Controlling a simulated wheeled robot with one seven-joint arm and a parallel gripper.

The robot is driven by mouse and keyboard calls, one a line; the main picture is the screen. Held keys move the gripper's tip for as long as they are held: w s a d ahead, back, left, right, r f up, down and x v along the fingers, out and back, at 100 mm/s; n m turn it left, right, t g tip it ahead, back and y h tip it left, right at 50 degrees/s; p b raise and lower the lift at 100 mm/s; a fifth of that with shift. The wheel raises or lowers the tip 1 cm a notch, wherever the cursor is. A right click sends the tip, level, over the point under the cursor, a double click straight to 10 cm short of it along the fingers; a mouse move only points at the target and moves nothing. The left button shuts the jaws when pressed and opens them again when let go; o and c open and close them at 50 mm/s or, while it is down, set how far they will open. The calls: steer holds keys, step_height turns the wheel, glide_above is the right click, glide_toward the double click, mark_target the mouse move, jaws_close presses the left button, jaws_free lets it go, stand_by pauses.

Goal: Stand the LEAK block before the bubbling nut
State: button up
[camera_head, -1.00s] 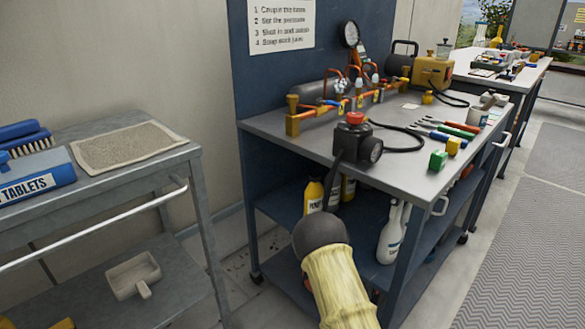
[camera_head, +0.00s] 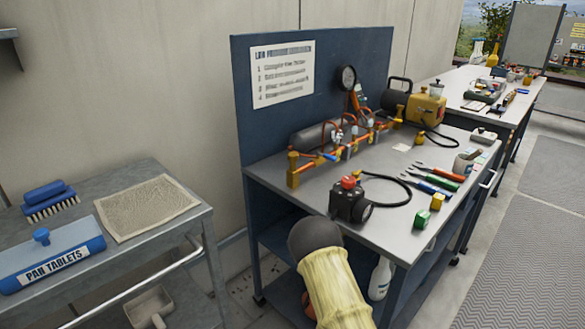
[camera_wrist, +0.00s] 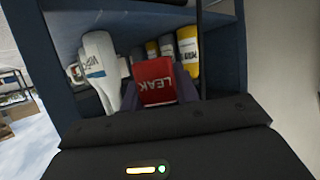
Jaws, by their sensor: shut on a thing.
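The red LEAK block (camera_wrist: 154,82) is held between the dark fingers of my gripper (camera_wrist: 157,92) in the wrist view, its white lettering upside down. My gripper is shut on it, before the bench's lower shelf. In the head view my forearm hides the gripper and block. The pipe manifold (camera_head: 345,150), with brass and orange fittings, lies along the back of the bench top (camera_head: 400,172). No bubbles can be made out, so I cannot tell which nut is bubbling.
A black box with a red knob (camera_head: 350,198) stands near the bench's front edge. Green (camera_head: 422,218) and yellow (camera_head: 437,201) blocks and several hand tools (camera_head: 440,178) lie to its right. Bottles, one white (camera_wrist: 104,70), stand on the shelf. A grey cart (camera_head: 150,240) is at left.

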step_height(320, 180, up, 23)
steer(key=s+p, duration=0.2)
steer(key=p, duration=2.7)
steer(key=shift+f, duration=0.15)
steer(key=f, duration=0.2)
steer(key=s+f, duration=0.1)
steer(key=f, duration=0.2)
steer(key=shift+s+f, duration=0.25)
steer(key=shift+f, duration=0.1)
